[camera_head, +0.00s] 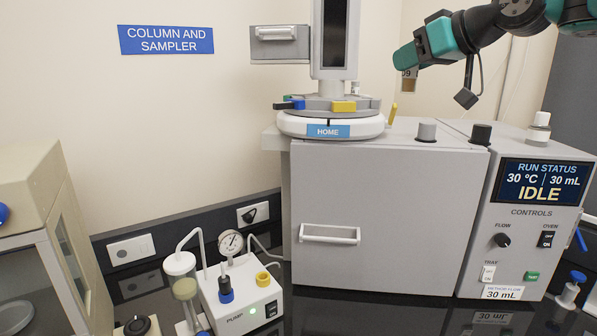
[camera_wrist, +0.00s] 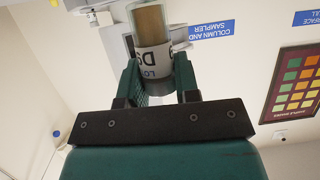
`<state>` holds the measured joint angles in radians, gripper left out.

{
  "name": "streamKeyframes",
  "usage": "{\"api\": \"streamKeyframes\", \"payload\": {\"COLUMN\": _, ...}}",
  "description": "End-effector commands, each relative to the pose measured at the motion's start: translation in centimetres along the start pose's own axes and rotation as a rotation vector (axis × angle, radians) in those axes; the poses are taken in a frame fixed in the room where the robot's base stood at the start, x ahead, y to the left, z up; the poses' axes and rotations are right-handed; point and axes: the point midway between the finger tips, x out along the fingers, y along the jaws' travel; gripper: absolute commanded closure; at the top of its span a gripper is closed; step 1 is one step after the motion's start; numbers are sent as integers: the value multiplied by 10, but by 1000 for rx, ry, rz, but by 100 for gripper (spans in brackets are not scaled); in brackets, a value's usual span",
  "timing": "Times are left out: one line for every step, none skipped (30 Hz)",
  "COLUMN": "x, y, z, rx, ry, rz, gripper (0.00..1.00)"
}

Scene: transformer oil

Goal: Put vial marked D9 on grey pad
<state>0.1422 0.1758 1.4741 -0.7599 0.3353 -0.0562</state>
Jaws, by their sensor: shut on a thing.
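My gripper (camera_head: 404,58) is raised above the right part of the grey cabinet top, near the wall. It is shut on a clear vial (camera_head: 409,85) with amber liquid and a white label. The label seems to read D9, partly hidden by the gripper. In the wrist view my gripper's green fingers (camera_wrist: 157,82) hold the vial (camera_wrist: 151,22) from both sides, and the label's marking appears partly turned away. A round carousel (camera_head: 330,126) marked HOME carries blue, yellow and other coloured pieces. I cannot clearly pick out a grey pad.
The grey cabinet (camera_head: 390,215) has two knobs on top, and a thin yellow piece (camera_head: 393,112) stands near the carousel. A white-capped bottle (camera_head: 539,128) stands on the control unit (camera_head: 530,235) at right. A pump (camera_head: 238,300) with a gauge sits at lower left.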

Motion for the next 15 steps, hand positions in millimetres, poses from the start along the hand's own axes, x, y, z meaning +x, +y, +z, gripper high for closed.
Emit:
{"api": "streamKeyframes", "payload": {"x": 0, "y": -1, "z": 4, "rx": 2, "ry": -1, "rz": 3, "gripper": 94}}
{"api": "streamKeyframes", "payload": {"x": 1, "y": -1, "z": 7, "rx": 2, "ry": -1, "rz": 7, "gripper": 94}}
{"api": "streamKeyframes", "payload": {"x": 1, "y": -1, "z": 10, "rx": 4, "ry": 0, "rz": 11, "gripper": 94}}
{"api": "streamKeyframes", "payload": {"x": 2, "y": -1, "z": 13, "rx": 5, "ry": -1, "rz": 14, "gripper": 94}}
{"api": "streamKeyframes", "payload": {"x": 2, "y": -1, "z": 16, "rx": 6, "ry": -2, "rz": 17, "gripper": 94}}
{"api": "streamKeyframes", "payload": {"x": 4, "y": -1, "z": 23, "rx": 10, "ry": -2, "rz": 23, "gripper": 94}}
{"api": "streamKeyframes", "payload": {"x": 5, "y": -1, "z": 28, "rx": 14, "ry": -3, "rz": 29, "gripper": 94}}
{"api": "streamKeyframes", "payload": {"x": 6, "y": -1, "z": 33, "rx": 15, "ry": -2, "rz": 34, "gripper": 94}}
{"api": "streamKeyframes", "payload": {"x": 7, "y": -1, "z": 39, "rx": 17, "ry": -2, "rz": 41, "gripper": 94}}
{"api": "streamKeyframes", "payload": {"x": 7, "y": -1, "z": 44, "rx": 20, "ry": -2, "rz": 47, "gripper": 94}}
{"api": "streamKeyframes", "payload": {"x": 9, "y": -1, "z": 51, "rx": 23, "ry": -4, "rz": 53, "gripper": 94}}
{"api": "streamKeyframes", "payload": {"x": 11, "y": -1, "z": 61, "rx": 29, "ry": -4, "rz": 63, "gripper": 94}}
{"api": "streamKeyframes", "payload": {"x": 12, "y": -2, "z": 68, "rx": 32, "ry": -4, "rz": 70, "gripper": 94}}
{"api": "streamKeyframes", "payload": {"x": 13, "y": -2, "z": 75, "rx": 33, "ry": -5, "rz": 78, "gripper": 94}}
{"api": "streamKeyframes", "payload": {"x": 16, "y": -2, "z": 89, "rx": 42, "ry": -7, "rz": 92, "gripper": 94}}
